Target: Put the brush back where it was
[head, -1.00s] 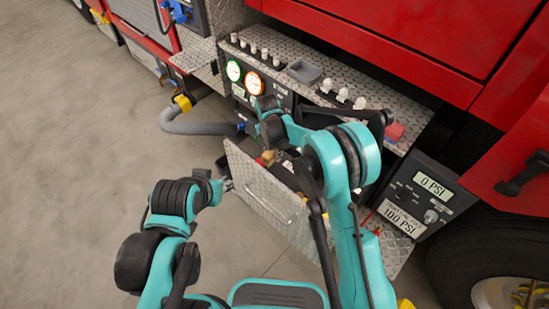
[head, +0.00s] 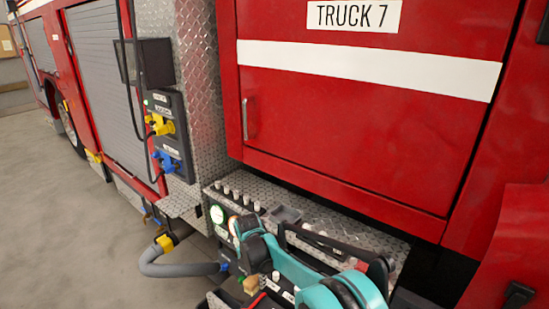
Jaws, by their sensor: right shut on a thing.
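My right gripper (head: 247,279) is low in the head view, below the gauges, with its teal and black wrist above it. It is shut on a small tan block (head: 252,286), which seems to be part of the brush. The rest of the brush is hidden or too small to make out. An open drawer (head: 217,301) shows only its top edge at the bottom of the picture, below the gripper. My left gripper is out of view.
The diamond-plate bumper top (head: 330,238) with a row of knobs and a grey tray (head: 285,214) lies behind my arm. A white gauge (head: 217,214) is left of my wrist. A grey hose (head: 175,268) curves out at the left. The red truck cabinet (head: 345,120) rises above.

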